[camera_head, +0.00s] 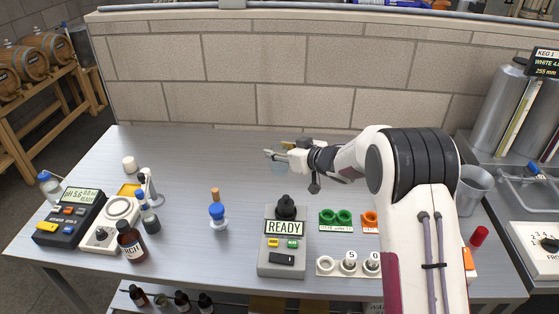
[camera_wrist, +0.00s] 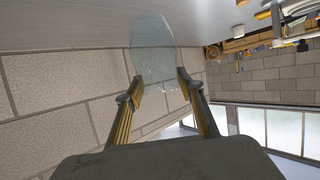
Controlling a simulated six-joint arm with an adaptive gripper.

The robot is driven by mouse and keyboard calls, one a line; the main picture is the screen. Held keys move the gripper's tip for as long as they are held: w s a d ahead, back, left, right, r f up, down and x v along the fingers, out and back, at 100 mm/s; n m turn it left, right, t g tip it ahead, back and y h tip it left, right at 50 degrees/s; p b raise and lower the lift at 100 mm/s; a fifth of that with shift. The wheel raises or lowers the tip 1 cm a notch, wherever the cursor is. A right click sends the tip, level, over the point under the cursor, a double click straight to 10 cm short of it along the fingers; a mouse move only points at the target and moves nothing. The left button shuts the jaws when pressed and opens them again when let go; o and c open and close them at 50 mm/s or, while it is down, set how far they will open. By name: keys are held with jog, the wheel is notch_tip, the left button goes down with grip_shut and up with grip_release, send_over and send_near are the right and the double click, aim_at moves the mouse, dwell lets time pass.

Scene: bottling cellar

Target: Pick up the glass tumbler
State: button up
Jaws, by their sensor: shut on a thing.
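The glass tumbler (camera_wrist: 153,48) is clear and faintly bluish. In the wrist view it sits between the two fingertips of my gripper (camera_wrist: 160,86), which is shut on it. Its far end shows against the grey table top, its near part against the block wall. I cannot tell whether it touches the table. In the head view my gripper (camera_head: 275,153) is over the back middle of the table, pointing left. The tumbler cannot be made out clearly there.
A READY device (camera_head: 284,242) stands in front of my gripper. A blue-and-white stoppered item (camera_head: 217,212), a brown bottle (camera_head: 131,240) and a pH meter (camera_head: 71,215) are to the left. A grey bucket (camera_head: 474,188) is right of my arm.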

jog(key=shift+r, duration=1.1)
jog(key=shift+d, duration=0.15)
